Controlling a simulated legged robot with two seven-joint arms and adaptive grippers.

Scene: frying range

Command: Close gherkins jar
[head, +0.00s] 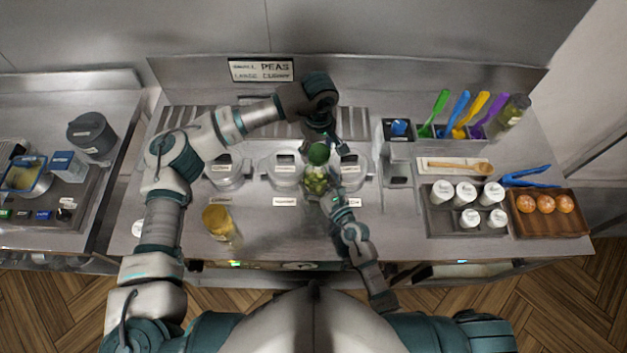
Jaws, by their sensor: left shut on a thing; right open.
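The gherkins jar (316,184) is a clear jar with green contents, in the middle of the counter. My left gripper (319,146) comes down from behind it and is shut on a green lid (318,154). The lid is at the jar's top end; I cannot tell whether it touches the rim. My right gripper (328,198) is open at the near right side of the jar, its fingers close to the glass. The arm and fingers partly hide the jar's right side.
Metal lidded pots (228,172) stand in a row around the jar. A yellow-lidded jar (220,226) stands front left. At right are white shakers (467,194) in a tray, a brown tray (575,224) with orange round items, blue tongs (538,178) and coloured-handled utensils (460,110).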

